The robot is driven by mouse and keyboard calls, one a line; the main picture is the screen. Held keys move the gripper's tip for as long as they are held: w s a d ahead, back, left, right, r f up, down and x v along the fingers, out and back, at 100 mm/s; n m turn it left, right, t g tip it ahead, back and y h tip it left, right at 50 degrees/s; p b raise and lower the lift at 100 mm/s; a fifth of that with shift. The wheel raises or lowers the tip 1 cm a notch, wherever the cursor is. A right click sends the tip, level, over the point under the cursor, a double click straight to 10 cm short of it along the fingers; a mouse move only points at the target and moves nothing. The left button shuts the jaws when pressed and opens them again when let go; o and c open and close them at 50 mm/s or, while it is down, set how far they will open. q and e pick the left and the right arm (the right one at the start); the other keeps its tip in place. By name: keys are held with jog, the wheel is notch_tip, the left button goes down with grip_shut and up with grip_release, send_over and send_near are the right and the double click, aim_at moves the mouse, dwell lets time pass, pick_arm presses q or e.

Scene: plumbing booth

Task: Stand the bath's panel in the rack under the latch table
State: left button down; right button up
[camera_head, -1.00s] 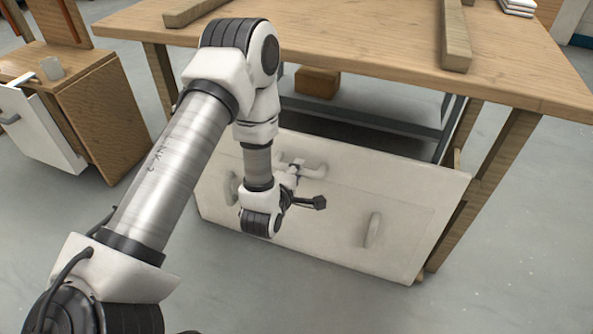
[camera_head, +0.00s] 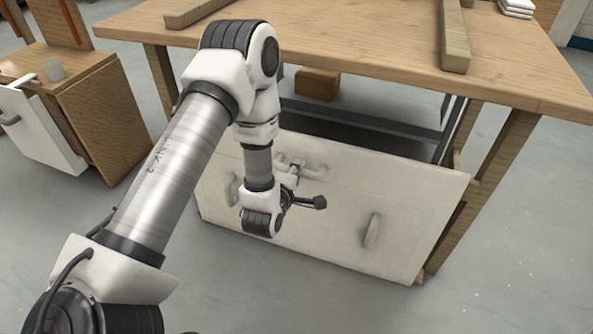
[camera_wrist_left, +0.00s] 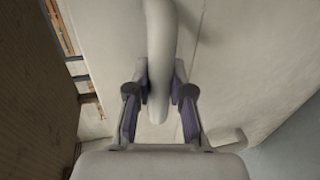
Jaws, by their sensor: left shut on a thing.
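The white bath panel (camera_head: 330,220) stands tilted on its long edge at the front of the rack under the latch table (camera_head: 370,60). It has a handle on its left, one on its right (camera_head: 372,231) and one near its upper middle (camera_head: 315,168). My left gripper (camera_head: 297,168) is shut on the upper middle handle. In the left wrist view the fingers (camera_wrist_left: 160,95) close on both sides of the pale handle bar (camera_wrist_left: 160,50). The dark rack frame (camera_head: 365,118) shows behind the panel; its lower part is hidden. My right gripper is not in view.
A wooden block (camera_head: 318,83) lies under the table behind the panel. Wooden table legs (camera_head: 480,195) flank the panel's right side. A wooden cabinet (camera_head: 105,120) with a white front stands at the left. The grey floor in front is clear.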

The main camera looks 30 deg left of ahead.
pick_arm(q)
jog(key=shift+w+a+r, duration=0.1)
jog(key=shift+w+r, duration=0.1)
jog(key=shift+w, duration=0.05)
jog(key=c, duration=1)
grip_release()
jog(key=shift+w+f, duration=0.1)
jog(key=shift+f, duration=0.05)
jog(key=shift+o, duration=0.2)
jog(key=shift+s+f, duration=0.1)
jog(key=shift+s, duration=0.15)
jog(key=v, duration=0.7)
